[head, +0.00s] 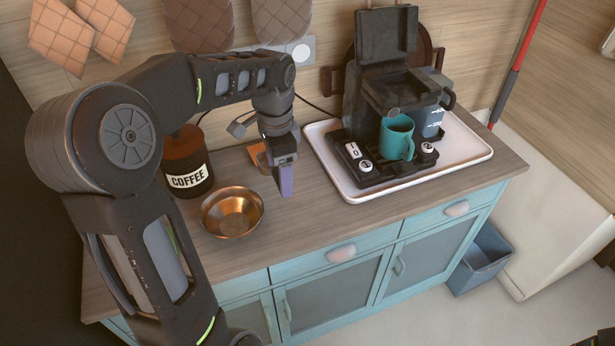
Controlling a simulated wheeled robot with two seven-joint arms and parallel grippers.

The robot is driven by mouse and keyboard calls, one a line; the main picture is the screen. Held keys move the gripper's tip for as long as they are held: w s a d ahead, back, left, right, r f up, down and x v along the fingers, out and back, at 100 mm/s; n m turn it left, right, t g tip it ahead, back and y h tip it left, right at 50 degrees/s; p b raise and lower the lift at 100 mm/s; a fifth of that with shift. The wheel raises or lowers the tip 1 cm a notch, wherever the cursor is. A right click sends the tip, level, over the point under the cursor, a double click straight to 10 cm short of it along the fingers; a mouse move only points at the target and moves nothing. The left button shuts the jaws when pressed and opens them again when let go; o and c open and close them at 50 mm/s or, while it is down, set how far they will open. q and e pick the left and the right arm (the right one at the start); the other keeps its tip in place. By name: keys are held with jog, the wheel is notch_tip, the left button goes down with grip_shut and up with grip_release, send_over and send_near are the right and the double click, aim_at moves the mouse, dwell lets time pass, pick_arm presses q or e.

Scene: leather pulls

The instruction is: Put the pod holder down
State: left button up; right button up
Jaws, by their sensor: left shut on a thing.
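My left gripper (285,178) points down over the counter, between the copper bowl and the white tray. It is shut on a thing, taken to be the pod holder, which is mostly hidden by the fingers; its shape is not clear. I cannot tell whether it touches the counter. The black coffee machine (362,95) stands on the white tray (462,158) with its lid raised. A teal mug (396,138) stands at the front of the machine. My right gripper does not show clearly.
A copper bowl (232,212) is left of my gripper, near the counter's front. A coffee jar (187,165) stands behind the bowl. An orange item (257,155) lies behind my gripper. Bare wooden counter (310,215) lies in front of the tray.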

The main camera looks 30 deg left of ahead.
pick_arm(q)
send_over(283, 213)
notch_tip(283, 213, down, 6)
jog(key=shift+f+p, duration=0.1)
jog(key=shift+p, duration=0.3)
jog(key=shift+f+p, duration=0.3)
jog(key=shift+f, duration=1.5)
jog(key=shift+f, duration=0.2)
jog(key=o, duration=1.4)
jog(key=shift+r, duration=0.15)
notch_tip(283, 213, up, 12)
jog(key=shift+r+b, duration=0.1)
jog(key=shift+b, duration=0.5)
jog(key=shift+o, duration=0.5)
